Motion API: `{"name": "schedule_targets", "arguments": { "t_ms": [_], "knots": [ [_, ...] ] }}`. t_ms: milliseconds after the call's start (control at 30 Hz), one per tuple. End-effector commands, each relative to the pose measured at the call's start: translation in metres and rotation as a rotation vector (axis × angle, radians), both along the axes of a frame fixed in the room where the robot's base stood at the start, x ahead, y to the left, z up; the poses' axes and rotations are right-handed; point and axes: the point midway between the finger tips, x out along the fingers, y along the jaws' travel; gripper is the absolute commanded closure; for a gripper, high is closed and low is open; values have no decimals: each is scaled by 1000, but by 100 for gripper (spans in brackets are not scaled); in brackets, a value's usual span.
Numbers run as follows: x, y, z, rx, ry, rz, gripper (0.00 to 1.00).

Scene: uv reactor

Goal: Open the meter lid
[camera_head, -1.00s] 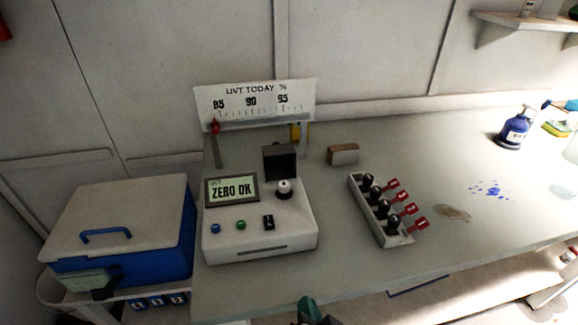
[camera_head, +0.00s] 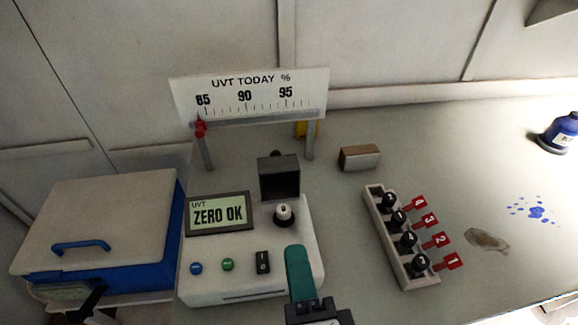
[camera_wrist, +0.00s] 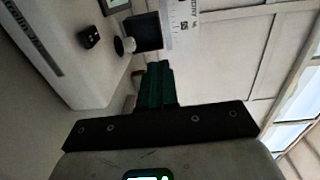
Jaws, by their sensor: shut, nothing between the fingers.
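The meter (camera_head: 245,278) is a white box on the bench with a screen reading "ZERO OK". A dark, square, lid-like piece (camera_head: 279,176) stands upright at its back right, just behind a white-topped round knob or vial cap (camera_head: 284,212). The dark piece (camera_wrist: 147,30) and the white-topped part (camera_wrist: 125,45) also show in the wrist view. My gripper (camera_head: 295,254) has green fingers, shut and empty, over the front right of the meter and apart from the dark piece. In the wrist view the fingers (camera_wrist: 157,72) point toward the dark piece.
A rack of numbered black-capped vials (camera_head: 402,240) stands right of the meter, with a small brown-and-white block (camera_head: 359,158) behind. A UVT sign (camera_head: 250,97) stands at the back. A blue-and-white cooler (camera_head: 95,235) is at left. Stains mark the bench at right.

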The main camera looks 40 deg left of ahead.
Motion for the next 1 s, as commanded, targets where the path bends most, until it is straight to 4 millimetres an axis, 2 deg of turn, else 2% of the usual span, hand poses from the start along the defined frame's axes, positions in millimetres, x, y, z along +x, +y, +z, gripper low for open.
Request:
{"name": "schedule_targets", "arguments": {
  "t_ms": [167,700,1000],
  "knots": [
    [8,11,2,8,0,2,100],
    [73,86,-3,4,0,2,100],
    [89,105,-6,5,1,2,100]
  ]
}}
